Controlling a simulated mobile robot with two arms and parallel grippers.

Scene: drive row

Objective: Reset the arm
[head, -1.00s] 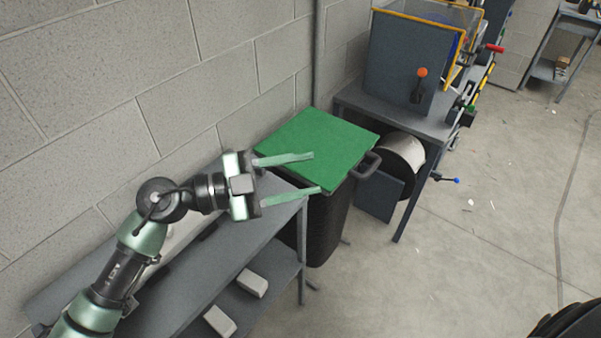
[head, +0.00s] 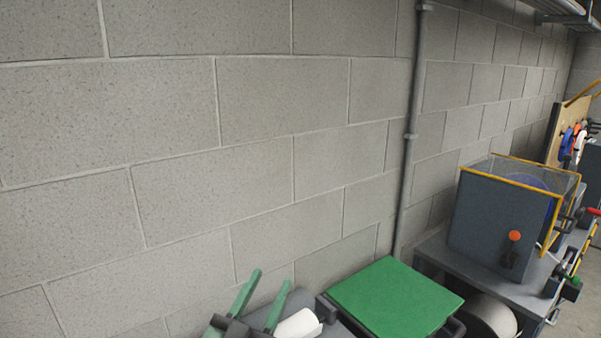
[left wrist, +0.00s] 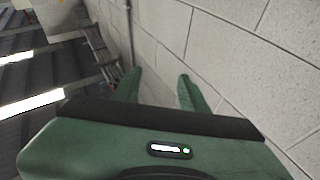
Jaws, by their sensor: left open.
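My left gripper (head: 262,300) shows at the bottom edge of the head view, its two green fingers apart and pointing up. Nothing is between them. In the left wrist view its fingers (left wrist: 158,90) are also apart, with the block wall behind them. Most of my left arm is out of the head view. My right gripper is in neither view.
A grey block wall (head: 250,170) fills much of the head view, with a vertical pipe (head: 409,135). A green-lidded bin (head: 395,298) stands right of the gripper. A grey machine (head: 495,225) stands on a bench farther right.

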